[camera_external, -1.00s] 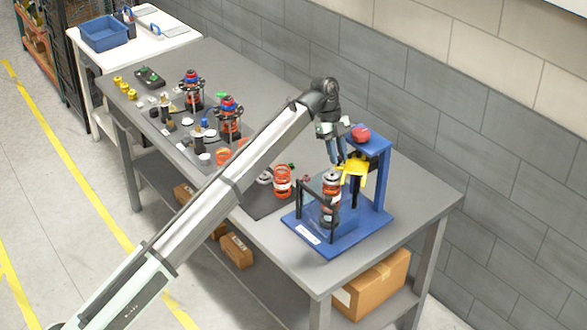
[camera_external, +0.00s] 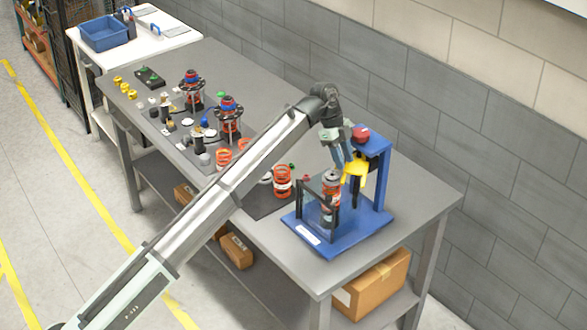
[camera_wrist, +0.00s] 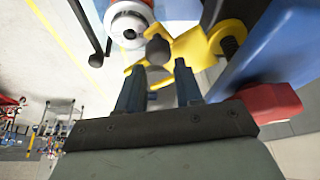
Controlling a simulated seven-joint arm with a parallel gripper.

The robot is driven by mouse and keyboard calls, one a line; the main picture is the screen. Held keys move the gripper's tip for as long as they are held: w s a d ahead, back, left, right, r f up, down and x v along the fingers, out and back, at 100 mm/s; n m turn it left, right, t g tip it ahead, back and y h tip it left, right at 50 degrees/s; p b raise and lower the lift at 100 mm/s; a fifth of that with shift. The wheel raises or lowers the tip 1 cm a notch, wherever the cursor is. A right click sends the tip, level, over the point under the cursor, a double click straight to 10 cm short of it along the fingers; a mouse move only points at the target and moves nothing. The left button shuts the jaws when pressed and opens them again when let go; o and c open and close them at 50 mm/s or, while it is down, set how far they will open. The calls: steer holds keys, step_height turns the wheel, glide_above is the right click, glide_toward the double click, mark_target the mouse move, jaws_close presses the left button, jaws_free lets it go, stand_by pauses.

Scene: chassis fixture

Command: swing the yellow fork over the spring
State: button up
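The yellow fork (camera_external: 355,168) is on the blue press fixture, beside the upper end of the spring (camera_external: 331,190). The spring is an orange-red coil with a grey top, upright in the fixture's black frame. In the wrist view the yellow fork (camera_wrist: 195,45) lies just beyond my fingertips, and the spring's round grey-white top (camera_wrist: 128,24) is to its left. My gripper (camera_external: 345,163) points down at the fork. In the wrist view my gripper (camera_wrist: 158,68) has its two fingers apart, with a dark knob and some yellow showing past the gap. Contact with the fork is unclear.
The blue fixture (camera_external: 340,238) has a tall column with a red knob (camera_external: 360,132) close to my wrist. A loose orange spring (camera_external: 282,182) stands left of the fixture. More parts and assemblies cover the bench's far left. The bench's right front is clear.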

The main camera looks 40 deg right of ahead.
mark_target(361, 173)
steer(key=n, duration=0.1)
steer(key=s+n+h, duration=0.1)
steer(key=s+n, duration=0.1)
steer(key=shift+s+d+t, duration=0.2)
steer(key=shift+d+t, duration=0.1)
steer(key=n, duration=0.1)
steer(key=s+d+n+h, duration=0.1)
steer(key=shift+s+n, duration=0.25)
steer(key=shift+n, duration=0.15)
steer(key=v, duration=1.4)
steer(key=w+a+f+n, duration=0.2)
steer(key=w+f, duration=0.3)
steer(key=w, duration=0.5)
steer(key=w+a+f+n+t, duration=0.1)
steer(key=w+a+f+n, duration=0.2)
steer(key=w, duration=0.7)
steer(key=w+a+f+n+t, duration=0.1)
steer(key=w+a+f+n, duration=0.1)
steer(key=w+f, duration=0.5)
steer(key=w+n, duration=0.1)
steer(key=w, duration=0.2)
steer(key=shift+w+a, duration=0.25)
steer(key=shift+a, duration=0.15)
steer(key=shift+f, duration=0.1)
